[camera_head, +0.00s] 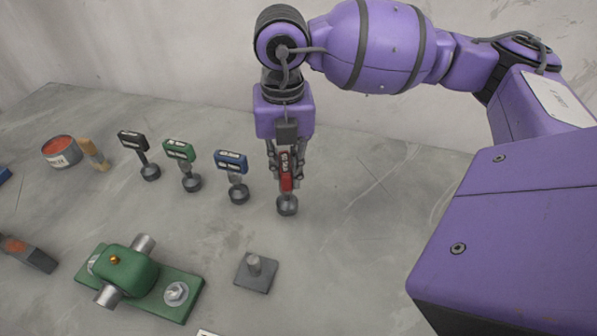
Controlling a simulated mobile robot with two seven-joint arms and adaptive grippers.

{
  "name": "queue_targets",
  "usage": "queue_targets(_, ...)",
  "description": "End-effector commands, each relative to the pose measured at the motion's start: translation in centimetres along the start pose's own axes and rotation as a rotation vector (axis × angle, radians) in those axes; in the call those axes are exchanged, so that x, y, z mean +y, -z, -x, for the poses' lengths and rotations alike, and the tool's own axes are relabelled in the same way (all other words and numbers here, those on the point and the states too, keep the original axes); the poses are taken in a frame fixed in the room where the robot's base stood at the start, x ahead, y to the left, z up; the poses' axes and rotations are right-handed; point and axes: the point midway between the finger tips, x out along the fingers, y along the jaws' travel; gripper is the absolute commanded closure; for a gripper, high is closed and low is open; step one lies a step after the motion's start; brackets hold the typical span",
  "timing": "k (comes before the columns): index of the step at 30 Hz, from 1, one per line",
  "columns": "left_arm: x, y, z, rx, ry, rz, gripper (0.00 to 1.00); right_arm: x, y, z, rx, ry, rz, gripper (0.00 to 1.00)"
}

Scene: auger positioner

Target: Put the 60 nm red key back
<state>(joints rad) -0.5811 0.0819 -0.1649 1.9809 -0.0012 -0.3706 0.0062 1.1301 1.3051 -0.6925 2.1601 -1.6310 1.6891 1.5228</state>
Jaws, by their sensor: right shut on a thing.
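The red key (286,182) is upright in my right gripper (286,170), which points straight down and is shut on it. The key's lower end is at a round grey holder (287,205) at the right end of a row. I cannot tell whether it is fully seated there. To its left in the row stand a blue key (231,162), a green key (180,151) and a black key (133,140), each upright on a round grey base. My left gripper is not in view.
A green plate with a housing and metal shaft (127,270) lies at the front left. A square grey plate with a peg (256,272) is right of it. A red tin (62,151) and a brush-like tool (93,154) are at the back left. The table's right side is clear.

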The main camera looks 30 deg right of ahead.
Motion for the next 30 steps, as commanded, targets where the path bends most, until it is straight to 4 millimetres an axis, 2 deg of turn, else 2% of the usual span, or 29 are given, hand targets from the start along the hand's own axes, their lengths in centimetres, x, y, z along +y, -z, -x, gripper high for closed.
queue_targets(3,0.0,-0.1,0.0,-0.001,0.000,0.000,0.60,-0.1,0.0,-1.9,0.002,0.002,-0.002,1.00)
queue_targets(6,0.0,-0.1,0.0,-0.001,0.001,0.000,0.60,-0.1,0.0,-2.9,0.000,0.001,-0.002,1.00)
queue_targets(17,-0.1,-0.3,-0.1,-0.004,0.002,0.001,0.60,-0.1,0.0,-3.3,-0.001,0.001,-0.002,1.00)
queue_targets(18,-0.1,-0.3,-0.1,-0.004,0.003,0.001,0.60,-0.1,0.0,-3.4,0.000,0.001,-0.002,0.82)
queue_targets(22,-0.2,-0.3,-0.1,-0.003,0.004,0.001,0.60,-0.1,0.0,-3.3,0.000,0.001,-0.002,0.65)
queue_targets(30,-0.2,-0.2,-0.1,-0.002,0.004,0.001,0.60,-0.1,0.0,-3.3,0.000,0.001,-0.002,0.64)
